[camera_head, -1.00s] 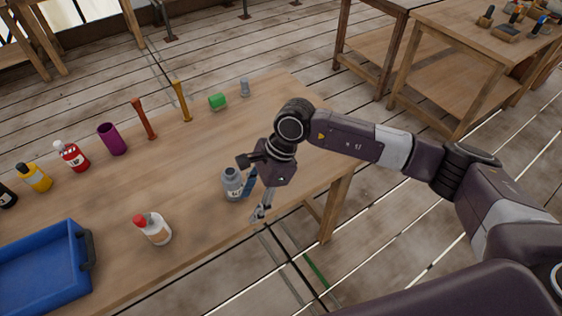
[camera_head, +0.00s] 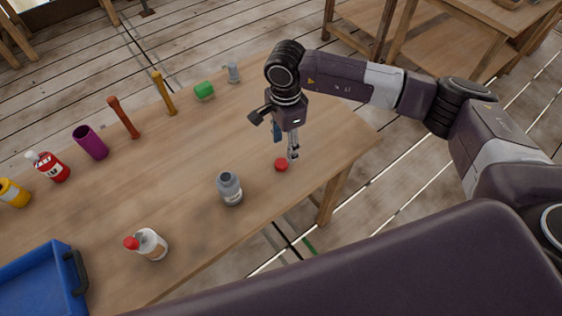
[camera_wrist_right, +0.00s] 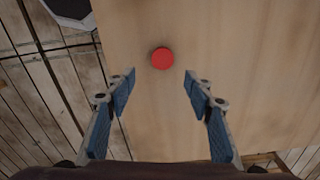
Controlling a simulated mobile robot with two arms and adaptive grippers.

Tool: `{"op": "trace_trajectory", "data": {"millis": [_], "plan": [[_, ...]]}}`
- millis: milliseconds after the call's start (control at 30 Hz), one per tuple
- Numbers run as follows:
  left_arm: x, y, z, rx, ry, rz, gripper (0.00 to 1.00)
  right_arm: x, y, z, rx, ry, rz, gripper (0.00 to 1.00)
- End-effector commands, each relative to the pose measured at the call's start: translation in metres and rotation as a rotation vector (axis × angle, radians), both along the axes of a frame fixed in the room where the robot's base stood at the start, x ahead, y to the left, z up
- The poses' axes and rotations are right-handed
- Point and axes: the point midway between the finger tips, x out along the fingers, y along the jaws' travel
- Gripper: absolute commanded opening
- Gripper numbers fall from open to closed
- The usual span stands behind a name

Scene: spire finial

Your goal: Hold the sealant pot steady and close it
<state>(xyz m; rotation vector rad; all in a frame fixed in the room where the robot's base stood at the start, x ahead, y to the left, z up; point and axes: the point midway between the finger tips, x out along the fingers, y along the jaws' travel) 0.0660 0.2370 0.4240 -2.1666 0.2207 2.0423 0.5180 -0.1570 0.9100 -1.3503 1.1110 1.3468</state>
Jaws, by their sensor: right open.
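A grey pot (camera_head: 230,188) with a pale label stands upright on the wooden table, near its front edge; I take it for the sealant pot. In the wrist view the lid (camera_wrist_right: 162,58) sits ahead of and between my fingertips. My right gripper (camera_head: 286,146) is open and empty, above the table just beside the lid. My left gripper is not in view.
A white bottle with a red cap (camera_head: 149,244) stands left of the pot, near a blue tray (camera_head: 40,272). Along the back are a purple cup (camera_head: 91,143), red and yellow tools, a green item (camera_head: 204,91) and a small grey item (camera_head: 233,73). The table's right end is clear.

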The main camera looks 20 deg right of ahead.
Motion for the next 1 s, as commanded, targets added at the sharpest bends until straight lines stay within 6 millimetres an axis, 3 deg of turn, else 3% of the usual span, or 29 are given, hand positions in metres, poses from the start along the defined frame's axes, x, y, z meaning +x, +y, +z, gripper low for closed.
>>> {"op": "trace_trajectory", "data": {"millis": [200, 400, 567, 767, 1000], "plan": [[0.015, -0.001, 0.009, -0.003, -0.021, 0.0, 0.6, -0.001, 0.0, -0.021, -0.002, 0.003, 0.0, 0.48], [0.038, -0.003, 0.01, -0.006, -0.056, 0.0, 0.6, 0.0, 0.001, -0.023, 0.0, 0.001, 0.001, 0.48], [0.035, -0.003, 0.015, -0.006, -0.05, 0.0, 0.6, -0.001, 0.002, -0.028, 0.0, 0.004, 0.0, 0.48], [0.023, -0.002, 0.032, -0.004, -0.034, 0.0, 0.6, 0.0, 0.007, -0.053, 0.0, 0.006, 0.0, 0.48], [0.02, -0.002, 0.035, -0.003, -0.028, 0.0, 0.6, 0.001, 0.006, -0.075, 0.001, 0.002, 0.001, 0.48]]}}
